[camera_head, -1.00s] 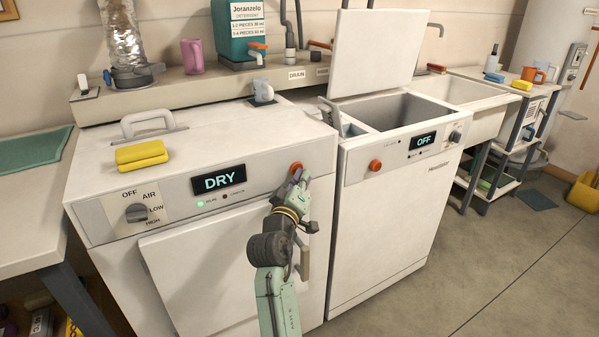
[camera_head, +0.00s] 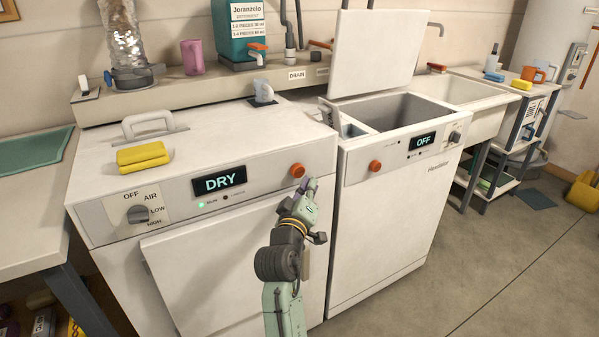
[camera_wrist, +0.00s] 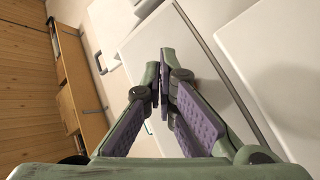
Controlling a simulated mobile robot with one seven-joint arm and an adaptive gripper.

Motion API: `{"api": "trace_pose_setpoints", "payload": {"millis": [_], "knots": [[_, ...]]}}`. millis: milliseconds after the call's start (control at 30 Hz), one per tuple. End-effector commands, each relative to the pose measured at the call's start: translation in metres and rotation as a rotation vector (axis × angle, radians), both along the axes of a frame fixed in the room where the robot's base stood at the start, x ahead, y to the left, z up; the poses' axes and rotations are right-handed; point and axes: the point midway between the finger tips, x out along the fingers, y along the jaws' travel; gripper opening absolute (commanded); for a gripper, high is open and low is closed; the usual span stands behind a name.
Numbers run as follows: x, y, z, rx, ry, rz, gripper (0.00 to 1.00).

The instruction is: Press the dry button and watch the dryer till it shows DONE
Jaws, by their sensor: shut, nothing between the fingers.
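The dryer (camera_head: 215,255) is the white machine on the left. Its display (camera_head: 219,182) reads DRY, and a small green light (camera_head: 201,206) is lit below it. The orange button (camera_head: 297,170) is at the right of the dryer's panel, and its face is uncovered. My gripper (camera_head: 309,183) is just below and to the right of the button, apart from it as far as I can see. In the wrist view, my gripper (camera_wrist: 165,52) has its purple-padded fingers together at the tips with nothing between them. The dial (camera_head: 138,213) sits at the panel's left, beside OFF, AIR, LOW and HIGH.
The washer (camera_head: 385,225) stands to the right with its lid up; its display (camera_head: 422,141) reads OFF. A yellow sponge (camera_head: 142,157) and a handle lie on the dryer top. A sink (camera_head: 470,100) and shelf stand farther right. The floor (camera_head: 500,255) at right is clear.

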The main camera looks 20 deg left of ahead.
Motion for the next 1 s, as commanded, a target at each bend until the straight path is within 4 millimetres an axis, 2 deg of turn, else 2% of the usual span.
{"api": "trace_pose_setpoints", "payload": {"millis": [400,1000], "knots": [[-0.024,-0.03,0.001,0.0,-0.001,-0.001,0.0],[-0.025,-0.031,0.001,0.001,-0.001,0.0,0.0]]}}
